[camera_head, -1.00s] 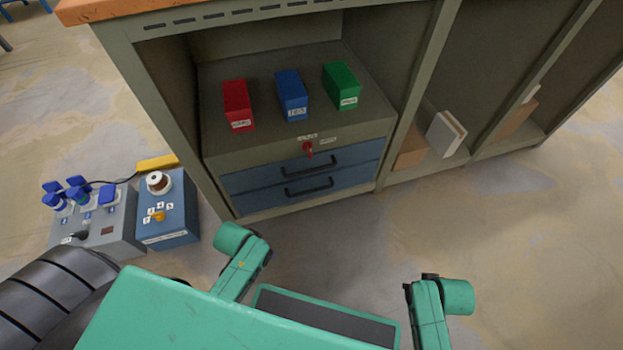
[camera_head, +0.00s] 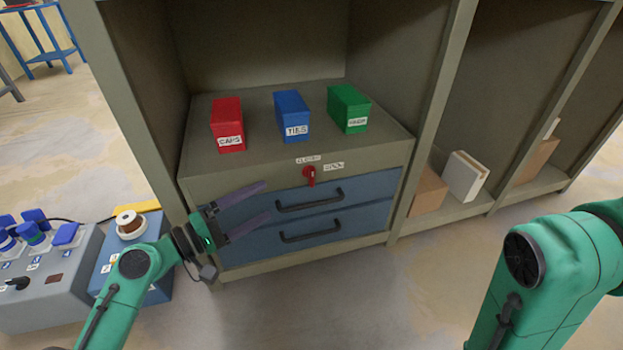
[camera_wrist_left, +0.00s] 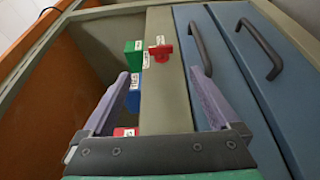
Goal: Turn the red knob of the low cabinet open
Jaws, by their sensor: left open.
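The red knob (camera_head: 309,175) sits on the front strip of the low cabinet (camera_head: 238,186), above the two blue drawers and below two small labels. It also shows in the left wrist view (camera_wrist_left: 161,50), ahead of the fingers. My left gripper (camera_head: 268,201) is open, its two purple fingers pointing right toward the knob. It is left of the knob and in front of the drawers, with a gap between. In the left wrist view the open fingers (camera_wrist_left: 165,95) have nothing between them near the tips. Only a green link of my right arm shows; its gripper is out of frame.
Red (camera_head: 228,125), blue (camera_head: 292,117) and green (camera_head: 348,108) boxes stand on the cabinet top. The drawers have black handles (camera_head: 310,199). A grey device (camera_head: 50,278) and a blue box (camera_head: 160,230) stand at the lower left. Shelf posts flank the cabinet. Floor in front is clear.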

